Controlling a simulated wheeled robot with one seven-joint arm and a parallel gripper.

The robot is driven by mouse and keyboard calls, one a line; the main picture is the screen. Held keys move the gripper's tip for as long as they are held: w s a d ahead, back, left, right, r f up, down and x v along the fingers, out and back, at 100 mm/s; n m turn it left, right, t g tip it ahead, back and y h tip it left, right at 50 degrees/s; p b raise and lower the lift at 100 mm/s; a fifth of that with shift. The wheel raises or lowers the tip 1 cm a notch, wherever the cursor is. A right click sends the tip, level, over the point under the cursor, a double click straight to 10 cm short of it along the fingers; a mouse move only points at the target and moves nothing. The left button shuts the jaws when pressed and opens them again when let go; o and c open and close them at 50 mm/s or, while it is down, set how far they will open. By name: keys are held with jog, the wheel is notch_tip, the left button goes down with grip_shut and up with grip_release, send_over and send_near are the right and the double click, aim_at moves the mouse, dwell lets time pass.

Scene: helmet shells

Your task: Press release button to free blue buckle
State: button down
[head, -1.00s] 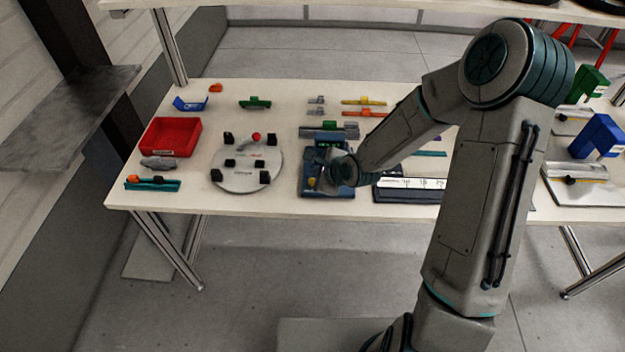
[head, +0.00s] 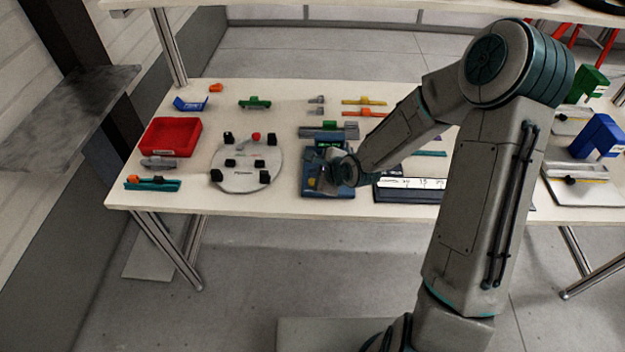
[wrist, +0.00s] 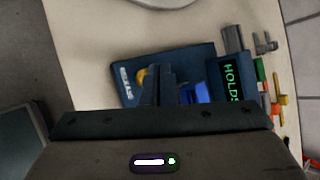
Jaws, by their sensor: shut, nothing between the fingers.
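A dark blue fixture (head: 312,186) stands at the table's front middle; it also shows in the wrist view (wrist: 190,54). A round yellow button (wrist: 142,74) sits on it, partly hidden by my fingers. A bright blue part (wrist: 196,92), seemingly the buckle, lies just right of the fingers, partly covered. A dark display (wrist: 231,80) with green letters, seemingly "HOLD", stands at the fixture's right in the wrist view. My gripper (wrist: 162,72) is shut and empty over the fixture, its tips beside the button. I cannot tell whether they touch it.
A round white board (head: 238,182) with black blocks and a red knob stands left of the fixture. A red bin (head: 171,137) is further left. A grey rail with a green piece (head: 329,130) lies behind the fixture. A dark, white-scaled tray (head: 410,190) is close on the right.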

jog(key=shift+f, duration=0.4)
jog(key=shift+f+b, duration=0.45)
dwell(0.6)
jog(key=shift+r, duration=0.15)
jog(key=shift+r+p, duration=0.75)
jog(key=shift+p, duration=0.15)
notch_tip(320, 180, up, 5)
jog(key=p, duration=0.4)
dwell(0.7)
